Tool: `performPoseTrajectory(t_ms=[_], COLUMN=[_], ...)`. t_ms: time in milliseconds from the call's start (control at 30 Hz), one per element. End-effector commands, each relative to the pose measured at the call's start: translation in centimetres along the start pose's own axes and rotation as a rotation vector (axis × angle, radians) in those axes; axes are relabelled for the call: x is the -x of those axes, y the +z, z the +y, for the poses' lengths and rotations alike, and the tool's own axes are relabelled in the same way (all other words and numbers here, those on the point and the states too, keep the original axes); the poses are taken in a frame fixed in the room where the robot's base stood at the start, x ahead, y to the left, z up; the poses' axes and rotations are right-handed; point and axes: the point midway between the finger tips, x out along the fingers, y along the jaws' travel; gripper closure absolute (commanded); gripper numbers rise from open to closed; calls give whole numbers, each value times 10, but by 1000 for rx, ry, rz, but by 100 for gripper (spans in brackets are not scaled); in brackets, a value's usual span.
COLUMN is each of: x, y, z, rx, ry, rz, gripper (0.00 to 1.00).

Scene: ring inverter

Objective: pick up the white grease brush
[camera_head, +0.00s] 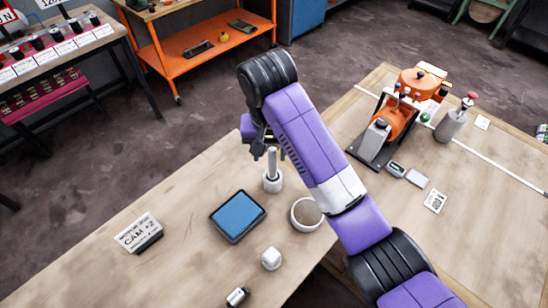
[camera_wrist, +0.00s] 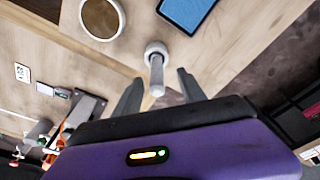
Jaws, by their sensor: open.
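The white grease brush (camera_head: 272,172) stands upright on the near wooden table, with a grey-white handle above a wider white round base. It also shows in the wrist view (camera_wrist: 156,66), its handle pointing toward my gripper. My gripper (camera_head: 266,150) is open and empty, close to the top of the handle in the head view. In the wrist view its two fingers (camera_wrist: 160,92) lie on either side of the handle's end, with visible gaps. I cannot tell whether the handle's tip is fully between them. No contact shows.
A blue pad in a dark tray (camera_head: 238,216) and a round brown-topped dish (camera_head: 306,214) are close to the brush. A white cube (camera_head: 271,259), a small white-and-black item (camera_head: 237,297) and a sign (camera_head: 139,233) are nearer. An orange machine (camera_head: 396,118) stands at right.

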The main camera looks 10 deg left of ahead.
Motion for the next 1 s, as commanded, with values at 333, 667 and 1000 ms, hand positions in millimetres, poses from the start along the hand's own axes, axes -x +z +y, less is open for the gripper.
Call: performPoseTrajectory(t_ms=[333,667,1000], x=[-24,-65,-79], y=[0,1,1], z=[1,7,7], rx=[0,1,0], ry=[-1,-1,-3], rz=[-1,-1,3], gripper=[52,52,52])
